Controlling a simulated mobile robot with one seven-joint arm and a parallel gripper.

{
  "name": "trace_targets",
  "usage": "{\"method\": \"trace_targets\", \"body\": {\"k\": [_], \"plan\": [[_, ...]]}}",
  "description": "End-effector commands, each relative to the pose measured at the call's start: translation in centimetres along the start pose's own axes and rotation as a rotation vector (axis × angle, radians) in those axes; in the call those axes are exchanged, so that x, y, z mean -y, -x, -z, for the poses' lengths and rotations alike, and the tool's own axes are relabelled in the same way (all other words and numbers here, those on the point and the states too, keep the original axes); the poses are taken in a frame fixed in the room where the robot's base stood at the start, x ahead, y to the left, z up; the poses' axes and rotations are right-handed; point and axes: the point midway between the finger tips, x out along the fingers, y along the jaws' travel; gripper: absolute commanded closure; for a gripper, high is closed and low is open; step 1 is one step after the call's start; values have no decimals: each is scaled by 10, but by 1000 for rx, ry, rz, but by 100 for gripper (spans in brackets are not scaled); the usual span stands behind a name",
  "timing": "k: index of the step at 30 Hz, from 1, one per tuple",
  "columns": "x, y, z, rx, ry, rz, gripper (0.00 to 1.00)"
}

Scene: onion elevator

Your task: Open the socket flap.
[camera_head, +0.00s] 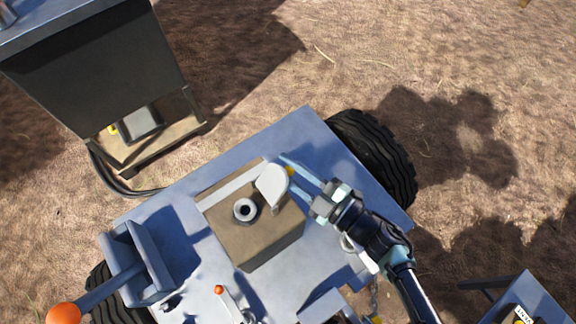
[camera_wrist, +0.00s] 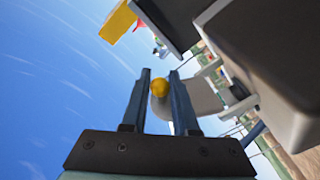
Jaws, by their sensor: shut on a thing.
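The socket (camera_head: 244,210) is a pale ring with a dark hole on top of a brown box (camera_head: 262,240). Its flap (camera_head: 271,185) is a pale rounded plate, tilted up beside the socket so that the hole is uncovered. A small yellow knob (camera_head: 291,171) is at the flap's edge. My gripper (camera_head: 286,164) has its blue fingers around the knob, coming from the lower right. In the wrist view the yellow knob (camera_wrist: 159,88) sits between my two fingers, with the grey flap (camera_wrist: 203,94) behind it.
The box stands on a blue-grey vehicle deck (camera_head: 310,130) with a black tyre (camera_head: 375,155) at the right. A lever with an orange ball (camera_head: 64,313) is at the lower left. A dark cabinet (camera_head: 95,70) stands at the upper left. Bare ground lies at the upper right.

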Motion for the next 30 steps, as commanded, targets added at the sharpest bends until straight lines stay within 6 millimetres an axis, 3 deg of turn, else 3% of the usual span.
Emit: {"method": "trace_targets", "body": {"k": [18,24,30], "plan": [[-1,1,0,1,4,-1,100],[-5,-1,17,34,173,30,100],[-2,-3,20,53,270,49,100]]}}
